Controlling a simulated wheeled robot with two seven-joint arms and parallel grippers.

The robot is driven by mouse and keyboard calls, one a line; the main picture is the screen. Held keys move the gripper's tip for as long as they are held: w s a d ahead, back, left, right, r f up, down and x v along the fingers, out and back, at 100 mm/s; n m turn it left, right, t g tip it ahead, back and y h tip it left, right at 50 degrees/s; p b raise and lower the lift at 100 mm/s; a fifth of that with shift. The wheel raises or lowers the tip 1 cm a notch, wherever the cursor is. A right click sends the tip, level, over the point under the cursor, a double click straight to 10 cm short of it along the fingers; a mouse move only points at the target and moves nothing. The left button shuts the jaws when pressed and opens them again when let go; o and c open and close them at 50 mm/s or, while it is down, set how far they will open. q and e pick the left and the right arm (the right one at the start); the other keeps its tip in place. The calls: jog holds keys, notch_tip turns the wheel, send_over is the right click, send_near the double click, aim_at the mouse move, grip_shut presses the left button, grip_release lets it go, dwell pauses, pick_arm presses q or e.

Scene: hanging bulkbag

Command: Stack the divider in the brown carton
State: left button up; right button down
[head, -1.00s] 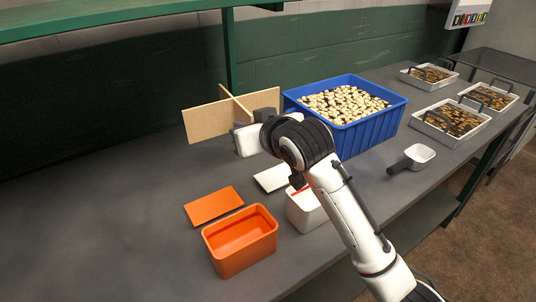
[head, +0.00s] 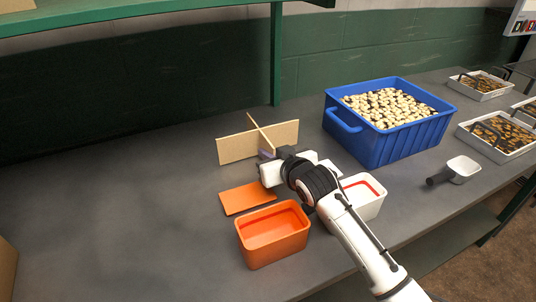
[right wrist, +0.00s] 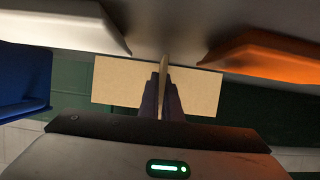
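The divider (head: 232,149) is two tan boards crossed at right angles, held roughly upright over the back middle of the bench. My right gripper (head: 267,155) is at its near side. In the right wrist view, the gripper's two dark fingers (right wrist: 161,98) close on the edge of one board of the divider (right wrist: 115,82). Whether the divider's lower edge touches the bench is unclear. A brown cardboard-coloured side (head: 6,270) shows at the lower left edge, probably the brown carton; most of it is out of view. My left gripper is not in view.
An orange tub (head: 273,240) and orange lid (head: 248,198) lie below the divider. A white tub (head: 365,203) is partly behind my arm. A blue crate (head: 400,143) and a white scoop (head: 462,168) are to the right. The bench's left is clear.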

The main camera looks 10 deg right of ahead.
jog(key=shift+f, duration=0.15)
jog(key=c, duration=2.4)
grip_release()
jog(key=shift+f, duration=0.1)
jog(key=o, duration=0.4)
